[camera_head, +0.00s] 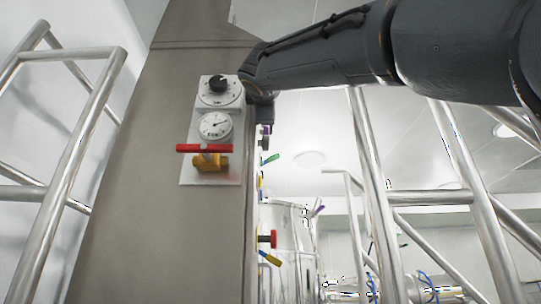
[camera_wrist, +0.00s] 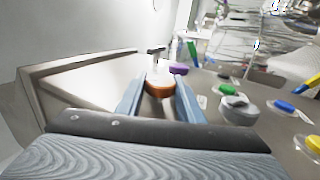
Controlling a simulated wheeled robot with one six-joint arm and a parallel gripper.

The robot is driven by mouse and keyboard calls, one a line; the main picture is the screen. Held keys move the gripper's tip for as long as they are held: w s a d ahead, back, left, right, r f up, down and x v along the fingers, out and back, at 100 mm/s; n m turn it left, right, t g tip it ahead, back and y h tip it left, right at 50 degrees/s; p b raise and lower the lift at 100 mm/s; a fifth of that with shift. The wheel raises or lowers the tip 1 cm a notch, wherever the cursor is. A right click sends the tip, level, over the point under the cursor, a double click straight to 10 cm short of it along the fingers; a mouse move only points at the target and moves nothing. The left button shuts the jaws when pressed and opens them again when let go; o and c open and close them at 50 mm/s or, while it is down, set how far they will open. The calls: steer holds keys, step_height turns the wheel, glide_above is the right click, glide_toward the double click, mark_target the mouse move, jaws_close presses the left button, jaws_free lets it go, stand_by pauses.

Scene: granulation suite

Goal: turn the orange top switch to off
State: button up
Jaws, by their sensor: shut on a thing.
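The orange top switch (camera_wrist: 159,89) is in the middle of the wrist view, on the metal panel face. My gripper (camera_wrist: 162,80) has its two blue-grey fingers on either side of it, shut on it. A dark T-shaped part (camera_wrist: 156,50) stands just beyond the orange switch. In the head view the orange switch cannot be made out. There my arm reaches across the top to the column's right edge, and the fingers are hidden around that side.
Beside the orange switch are a purple knob (camera_wrist: 178,68), a green button (camera_wrist: 227,89), a grey knob (camera_wrist: 240,111) and a blue button (camera_wrist: 284,105). The column (camera_head: 120,180) carries a dial, gauge and red-handled valve (camera_head: 205,148). Steel rails (camera_head: 75,150) stand on both sides.

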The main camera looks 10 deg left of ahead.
steer(key=o, duration=1.1)
steer(key=shift+c, duration=0.2)
steer(key=b+v, duration=0.4)
steer(key=v, duration=0.4)
steer(key=shift+w, duration=0.1)
